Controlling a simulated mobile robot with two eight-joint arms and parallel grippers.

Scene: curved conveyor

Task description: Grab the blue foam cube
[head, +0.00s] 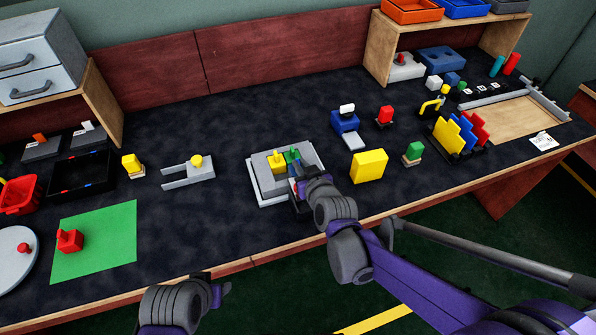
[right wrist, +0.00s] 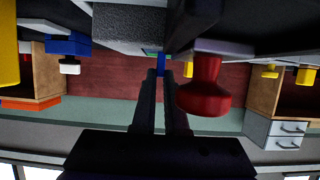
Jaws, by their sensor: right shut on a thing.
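A small blue piece, which I take for the blue foam cube (right wrist: 160,62), shows between the fingertips of my right gripper (right wrist: 160,74) in the right wrist view. Only a little of it is visible. In the head view my right gripper (head: 299,186) is at the front of a grey block on a pale tray (head: 264,198), and the arm hides most of the grip. A red knob (right wrist: 203,90) is close beside the fingers. Yellow (head: 277,160) and green (head: 292,154) pieces stand on the grey block. My left gripper (head: 226,288) is low at the table's front edge, its fingers unclear.
A yellow block (head: 369,165) and a green cube on a wooden base (head: 413,152) stand right of the tray. A grey forked holder (head: 188,174) is to its left. Yellow, blue and red upright pieces (head: 461,134) stand farther right. The dark table is clear behind the tray.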

